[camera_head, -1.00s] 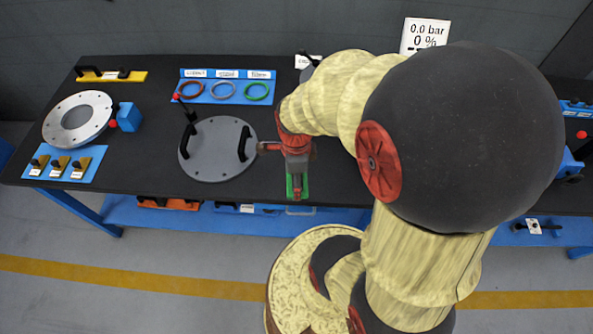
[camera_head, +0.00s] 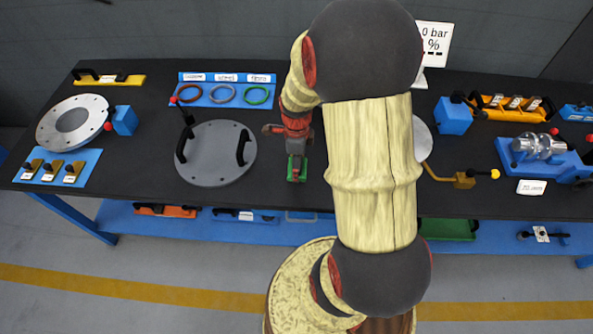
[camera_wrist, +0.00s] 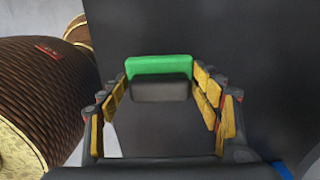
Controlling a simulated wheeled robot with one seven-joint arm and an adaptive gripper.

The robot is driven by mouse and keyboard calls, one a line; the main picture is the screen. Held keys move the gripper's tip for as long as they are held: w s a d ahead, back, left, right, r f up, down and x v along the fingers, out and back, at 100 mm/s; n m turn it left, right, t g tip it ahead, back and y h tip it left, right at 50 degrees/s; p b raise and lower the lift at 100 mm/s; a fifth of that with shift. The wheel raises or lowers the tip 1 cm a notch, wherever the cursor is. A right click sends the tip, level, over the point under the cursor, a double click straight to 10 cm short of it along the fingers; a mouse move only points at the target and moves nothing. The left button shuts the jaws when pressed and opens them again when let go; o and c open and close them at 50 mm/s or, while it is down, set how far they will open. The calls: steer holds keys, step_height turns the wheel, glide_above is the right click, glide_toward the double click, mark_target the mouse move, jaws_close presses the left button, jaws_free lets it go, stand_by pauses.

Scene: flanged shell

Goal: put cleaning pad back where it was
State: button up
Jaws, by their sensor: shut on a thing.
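The cleaning pad shows in the head view as a green block (camera_head: 294,172) under my gripper (camera_head: 297,158), over the black table near its front edge. In the wrist view the pad is a green strip (camera_wrist: 158,65) with a dark grey block on its near side. It sits between the yellow-padded fingers of my gripper (camera_wrist: 162,88), which are shut on it. I cannot tell whether the pad touches the tabletop.
A grey round cover (camera_head: 214,168) with black handles lies just left of my gripper. A blue ring tray (camera_head: 226,101) is behind it. My arm hides part of the table to the right. A brass piece with a yellow knob (camera_head: 465,180) lies beyond. Dark tabletop (camera_head: 280,200) shows around the pad.

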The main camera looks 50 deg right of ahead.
steer(key=shift+w+d+f, duration=0.1)
steer(key=shift+w+f, duration=0.05)
steer(key=shift+f, duration=0.05)
steer(key=shift+w+d+f+b, duration=0.1)
steer(key=shift+f+b, duration=0.2)
steer(key=shift+f, duration=0.6)
steer(key=shift+w+d+f+b, duration=0.1)
steer(key=shift+f+b, duration=0.2)
steer(key=shift+f, duration=0.6)
steer(key=shift+f, duration=0.15)
steer(key=o, duration=1.1)
